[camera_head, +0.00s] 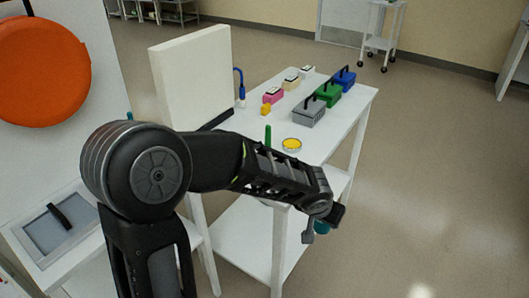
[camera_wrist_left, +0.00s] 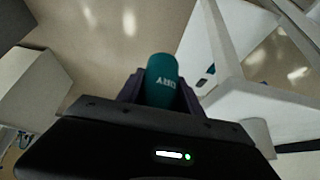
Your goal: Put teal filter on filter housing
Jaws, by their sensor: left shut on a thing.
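The teal filter (camera_wrist_left: 163,78) is a teal cylinder with pale lettering on its side. My left gripper (camera_wrist_left: 160,92) is shut on it, with a dark finger on each side, and the filter's far end sticks out past the fingers. In the head view my left gripper (camera_head: 324,220) hangs beyond the right side of the white cart, and a bit of the teal filter (camera_head: 322,227) shows below it. I cannot pick out the filter housing with certainty in either view. My right gripper is not in view.
A white panel (camera_head: 195,75) stands behind. An orange round cover (camera_head: 40,72) is at left. The floor at right is open.

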